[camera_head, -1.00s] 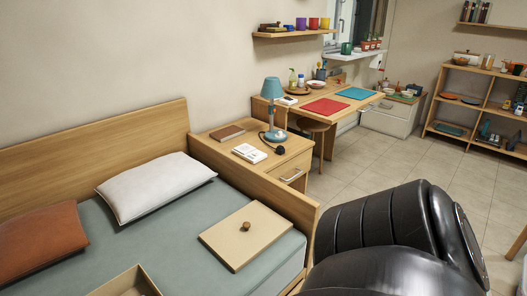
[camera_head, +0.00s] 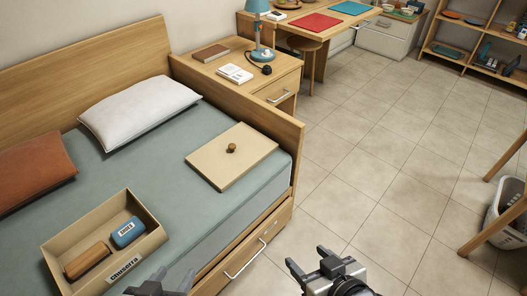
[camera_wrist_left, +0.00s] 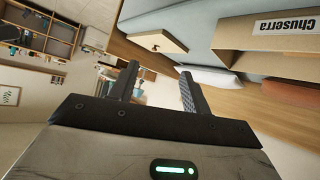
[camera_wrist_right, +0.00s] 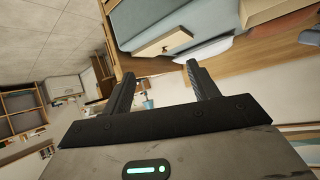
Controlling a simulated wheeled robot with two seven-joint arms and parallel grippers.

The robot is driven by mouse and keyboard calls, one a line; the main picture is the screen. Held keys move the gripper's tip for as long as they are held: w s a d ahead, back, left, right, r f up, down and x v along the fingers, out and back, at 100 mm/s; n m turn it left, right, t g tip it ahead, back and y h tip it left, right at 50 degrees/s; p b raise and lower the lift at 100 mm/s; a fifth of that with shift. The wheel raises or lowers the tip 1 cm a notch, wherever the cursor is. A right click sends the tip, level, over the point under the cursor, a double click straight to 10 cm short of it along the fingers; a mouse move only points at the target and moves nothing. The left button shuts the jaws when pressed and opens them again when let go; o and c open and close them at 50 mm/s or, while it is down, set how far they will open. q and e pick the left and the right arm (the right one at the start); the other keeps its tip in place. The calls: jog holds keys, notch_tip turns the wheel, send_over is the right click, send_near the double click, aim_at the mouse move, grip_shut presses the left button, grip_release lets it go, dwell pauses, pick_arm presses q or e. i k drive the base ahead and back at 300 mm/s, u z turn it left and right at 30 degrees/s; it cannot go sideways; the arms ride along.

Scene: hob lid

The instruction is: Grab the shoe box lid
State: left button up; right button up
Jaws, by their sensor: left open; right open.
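The shoe box lid (camera_head: 222,166) lies flat on the bed, a beige square panel with a round brown knob (camera_head: 231,148) on top. It also shows in the left wrist view (camera_wrist_left: 160,41) and the right wrist view (camera_wrist_right: 165,42). The open shoe box (camera_head: 147,246), labelled Chuserra, sits on the bed nearer me, with a brown brush and a blue item inside. My left gripper (camera_head: 172,276) is open and empty at the bottom edge, right of the box. My right gripper (camera_head: 307,258) is open and empty, off the bed's side, apart from the lid.
The bed (camera_head: 190,215) has a wooden side rail and drawer facing me. A white pillow (camera_head: 140,108) and a brown pillow (camera_head: 35,172) lie by the headboard. A nightstand (camera_head: 205,70) with lamp stands behind the lid. Open tiled floor (camera_head: 390,170) lies to the right.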

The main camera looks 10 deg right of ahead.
aim_at(223, 161)
jog(key=z, duration=1.45)
jog(key=i, duration=2.3)
jog(key=u, duration=4.35)
